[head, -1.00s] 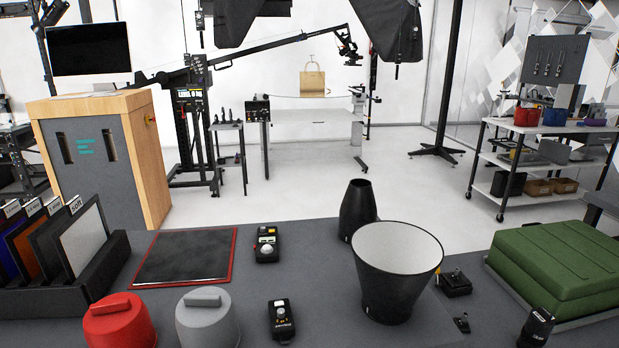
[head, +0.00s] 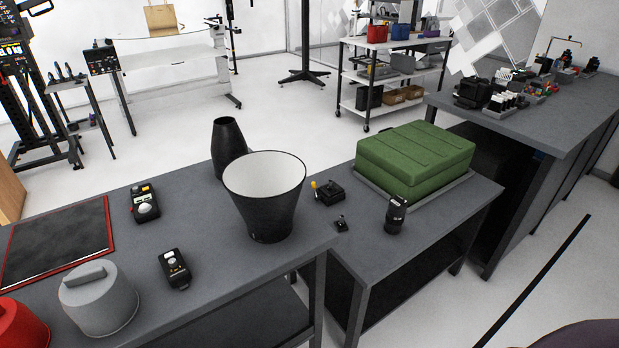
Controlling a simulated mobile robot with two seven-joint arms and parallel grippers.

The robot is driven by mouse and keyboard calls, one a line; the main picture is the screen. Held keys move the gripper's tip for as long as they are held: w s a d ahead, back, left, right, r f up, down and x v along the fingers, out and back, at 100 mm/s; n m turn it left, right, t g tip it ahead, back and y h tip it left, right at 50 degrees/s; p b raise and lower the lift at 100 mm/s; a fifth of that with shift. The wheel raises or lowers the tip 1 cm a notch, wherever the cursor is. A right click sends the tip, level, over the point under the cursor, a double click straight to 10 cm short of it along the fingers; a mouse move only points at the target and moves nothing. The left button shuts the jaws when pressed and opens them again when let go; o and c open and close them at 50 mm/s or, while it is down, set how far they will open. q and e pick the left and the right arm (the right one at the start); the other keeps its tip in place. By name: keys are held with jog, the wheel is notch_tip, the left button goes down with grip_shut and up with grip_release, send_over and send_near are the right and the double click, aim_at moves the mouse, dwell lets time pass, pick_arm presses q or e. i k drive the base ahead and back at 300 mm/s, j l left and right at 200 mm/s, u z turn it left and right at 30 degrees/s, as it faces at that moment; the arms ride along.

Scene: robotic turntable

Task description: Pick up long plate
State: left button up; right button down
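I cannot make out a long plate for certain in the head view. Several small parts and dark devices, too small to tell apart, stand on the far right bench (head: 530,125). Neither of my grippers is in view.
A wheeled shelf (head: 392,75) stands behind. Floor between the tables and shelf is clear.

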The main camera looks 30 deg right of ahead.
aim_at(329, 188)
jog(key=i+l, duration=0.15)
jog(key=l, duration=0.25)
jog(key=i+l+u, duration=0.1)
jog(key=l, duration=0.3)
jog(key=i+l+u, duration=0.1)
jog(key=l, duration=0.35)
jog(key=i+l, duration=0.2)
jog(key=l, duration=0.25)
